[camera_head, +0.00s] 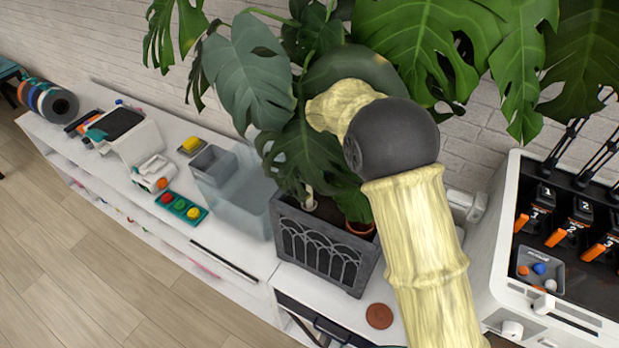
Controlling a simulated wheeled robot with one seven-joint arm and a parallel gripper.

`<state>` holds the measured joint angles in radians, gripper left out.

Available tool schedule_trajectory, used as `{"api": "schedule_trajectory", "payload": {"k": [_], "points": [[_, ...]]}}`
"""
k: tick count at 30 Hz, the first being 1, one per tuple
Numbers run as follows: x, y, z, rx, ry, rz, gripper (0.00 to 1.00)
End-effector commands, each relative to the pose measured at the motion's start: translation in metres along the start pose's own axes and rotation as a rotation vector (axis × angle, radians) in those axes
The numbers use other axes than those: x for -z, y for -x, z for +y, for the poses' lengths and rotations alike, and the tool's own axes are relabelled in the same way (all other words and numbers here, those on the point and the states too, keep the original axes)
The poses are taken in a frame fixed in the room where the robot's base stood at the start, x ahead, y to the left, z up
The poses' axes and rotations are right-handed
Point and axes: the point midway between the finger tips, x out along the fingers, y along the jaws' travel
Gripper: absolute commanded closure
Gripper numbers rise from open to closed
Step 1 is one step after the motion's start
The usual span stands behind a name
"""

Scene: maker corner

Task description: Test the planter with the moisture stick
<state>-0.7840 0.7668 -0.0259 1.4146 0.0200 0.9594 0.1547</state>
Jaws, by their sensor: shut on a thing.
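The planter (318,252) is a dark grey box with an arched lattice front. It stands on the white shelf unit in the middle of the head view, with large green leaves above it. A pale upright piece (309,200) shows at its left inside; I cannot tell whether it is a stem or something else. A small terracotta pot (360,229) shows at its right inside. My pale yellow arm with its dark joint reaches over the planter from the lower right. My gripper is hidden behind the leaves and arm. I cannot make out the moisture stick.
Left of the planter are a clear bin (240,190), a tray with coloured buttons (181,208) and a white device (125,135). A white machine (560,250) with orange levers stands at right. A brown disc (379,316) lies in front of the planter.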

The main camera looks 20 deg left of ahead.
Motion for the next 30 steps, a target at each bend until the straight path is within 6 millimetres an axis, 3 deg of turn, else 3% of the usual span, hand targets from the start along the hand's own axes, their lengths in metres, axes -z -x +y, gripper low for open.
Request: {"api": "schedule_trajectory", "payload": {"k": [30], "points": [[0.0,-0.013,0.0,0.0,0.001,0.0,0.57]]}}
